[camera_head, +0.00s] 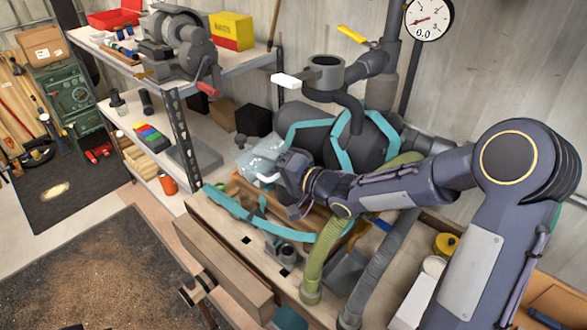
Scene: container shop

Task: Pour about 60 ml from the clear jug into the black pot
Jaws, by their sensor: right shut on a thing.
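The clear jug (260,152) is see-through with a pale handle, beside the workbench's back left. My right gripper (277,176) reaches in from the right and is shut on the jug, at its handle side. The jug looks tilted, but its contents and spout are hard to make out. I cannot tell for sure which thing is the black pot. My left gripper is not in view.
A large dark tank (350,145) with teal straps stands behind the gripper. A dark open-topped fitting (325,72) sits above it. A teal strap (235,207) and hoses (322,255) crowd the bench. A gauge (428,18) hangs on the wall. Shelves (150,85) stand left.

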